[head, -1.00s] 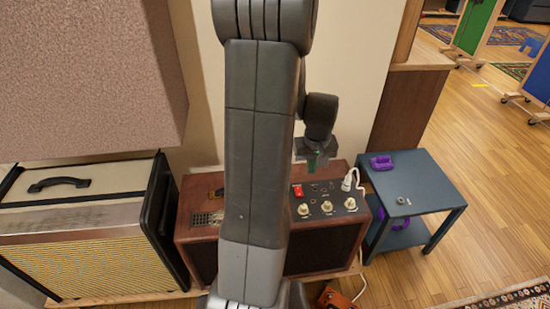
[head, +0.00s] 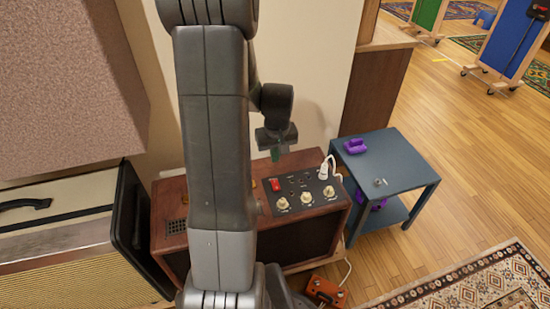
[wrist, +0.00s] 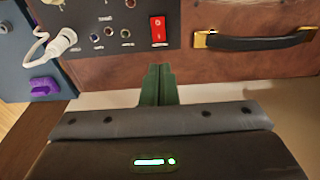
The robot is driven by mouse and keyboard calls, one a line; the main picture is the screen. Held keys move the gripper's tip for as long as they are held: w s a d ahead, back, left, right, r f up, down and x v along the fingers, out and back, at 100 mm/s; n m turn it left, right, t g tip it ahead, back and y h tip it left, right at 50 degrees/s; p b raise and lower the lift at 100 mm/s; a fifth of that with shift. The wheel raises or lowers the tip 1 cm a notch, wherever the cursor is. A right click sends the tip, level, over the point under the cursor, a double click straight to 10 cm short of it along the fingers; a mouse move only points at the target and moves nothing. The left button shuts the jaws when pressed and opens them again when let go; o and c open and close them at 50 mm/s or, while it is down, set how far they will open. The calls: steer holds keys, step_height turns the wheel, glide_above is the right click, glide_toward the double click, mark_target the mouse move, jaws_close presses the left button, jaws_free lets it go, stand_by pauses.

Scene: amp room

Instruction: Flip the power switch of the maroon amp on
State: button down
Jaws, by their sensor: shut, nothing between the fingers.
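The maroon amp (head: 300,250) stands against the wall, partly hidden behind my arm in the head view. Its black control panel (head: 310,190) has several cream knobs and a red power switch (head: 276,184) at the panel's left end. In the wrist view the red switch (wrist: 158,30) shows a white mark near its lower end. My gripper (wrist: 158,72) is shut and empty, its green fingertips pointing toward the switch and apart from it. In the head view my gripper (head: 275,155) hangs just above and behind the panel near the switch.
A white plug and cable (head: 327,170) rise from the panel's right end. The amp's handle (wrist: 255,40) lies beside the switch. A blue-grey side table (head: 400,165) with purple objects stands right. A cream amp (head: 60,240) stands left. An orange pedal (head: 326,291) is on the floor.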

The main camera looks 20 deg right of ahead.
mark_target(274, 181)
steer(key=f, duration=0.3)
steer(key=w+f+b, duration=0.1)
steer(key=f, duration=0.3)
steer(key=f+b, duration=0.1)
steer(key=f, duration=0.3)
steer(key=shift+w+f, duration=0.1)
steer(key=shift+w, duration=0.15)
steer(key=shift+f+b, duration=0.1)
steer(key=shift+b, duration=0.2)
steer(key=shift+f, duration=0.25)
steer(key=shift+r, duration=0.15)
steer(key=shift+s+r, duration=0.2)
steer(key=shift+s, duration=0.55)
